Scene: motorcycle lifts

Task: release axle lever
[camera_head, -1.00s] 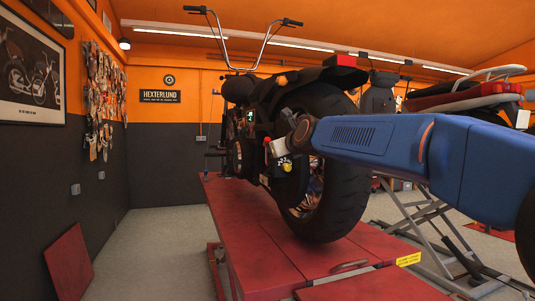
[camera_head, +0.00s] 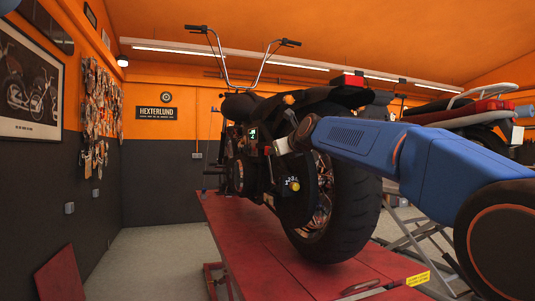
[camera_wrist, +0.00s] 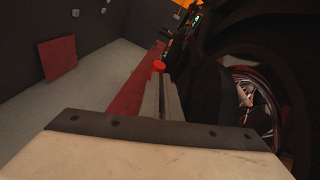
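The motorcycle's rear wheel (camera_head: 340,205) stands on the red lift in the head view. A small yellow round part (camera_head: 295,186) shows on the dark housing beside the wheel hub; I cannot tell if it belongs to the axle lever. My gripper (camera_head: 281,146) is at the motorcycle's left side, above and slightly left of that part, mostly hidden by my blue arm. In the wrist view, a pale plate with a dark strip fills the bottom. Beyond it is a red knob (camera_wrist: 158,66) above grey bars, which I cannot identify. My fingertips and their opening are not clear.
A second motorcycle (camera_head: 465,115) stands at the right. Grey floor (camera_head: 150,255) is open at the left. A red panel (camera_wrist: 57,60) leans on the wall.

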